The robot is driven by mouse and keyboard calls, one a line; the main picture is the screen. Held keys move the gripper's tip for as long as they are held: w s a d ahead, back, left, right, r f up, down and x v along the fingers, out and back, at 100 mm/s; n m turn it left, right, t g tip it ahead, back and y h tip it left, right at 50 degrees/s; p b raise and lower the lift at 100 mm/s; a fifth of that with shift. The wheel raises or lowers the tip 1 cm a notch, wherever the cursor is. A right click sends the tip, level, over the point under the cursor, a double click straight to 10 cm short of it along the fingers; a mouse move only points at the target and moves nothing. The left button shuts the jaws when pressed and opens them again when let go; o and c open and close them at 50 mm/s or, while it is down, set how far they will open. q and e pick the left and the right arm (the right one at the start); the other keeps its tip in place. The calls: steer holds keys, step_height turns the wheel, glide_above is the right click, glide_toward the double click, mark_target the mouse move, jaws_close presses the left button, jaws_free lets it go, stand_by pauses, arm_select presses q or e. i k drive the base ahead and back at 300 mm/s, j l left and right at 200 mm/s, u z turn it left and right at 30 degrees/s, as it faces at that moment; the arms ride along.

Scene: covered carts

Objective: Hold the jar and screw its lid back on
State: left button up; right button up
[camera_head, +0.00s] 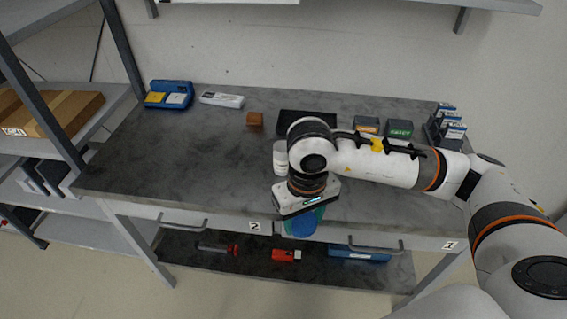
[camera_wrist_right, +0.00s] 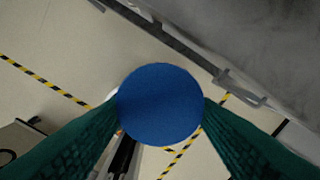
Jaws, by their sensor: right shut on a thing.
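A round blue lid (camera_wrist_right: 160,104) sits between the green fingers of my right gripper (camera_wrist_right: 160,110) in the wrist view, with a finger on each side. My right gripper is shut on it. In the head view the blue lid (camera_head: 300,224) shows below my right gripper (camera_head: 303,215), which points down just in front of the table's front edge. A white cylinder (camera_head: 280,158) stands behind the gripper on the table; I cannot tell whether it is the jar. What lies under the lid is mostly hidden. My left gripper is not in view.
The grey table (camera_head: 180,160) has clear room at left and centre. A lower shelf (camera_head: 190,250) holds red and blue items.

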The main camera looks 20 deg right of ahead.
mark_target(280, 155)
steer(key=k+l, duration=0.15)
steer(key=l, duration=0.25)
steer(key=k+l+u, duration=0.1)
steer(key=l, duration=0.3)
steer(key=k+l, duration=0.2)
steer(key=l, duration=0.15)
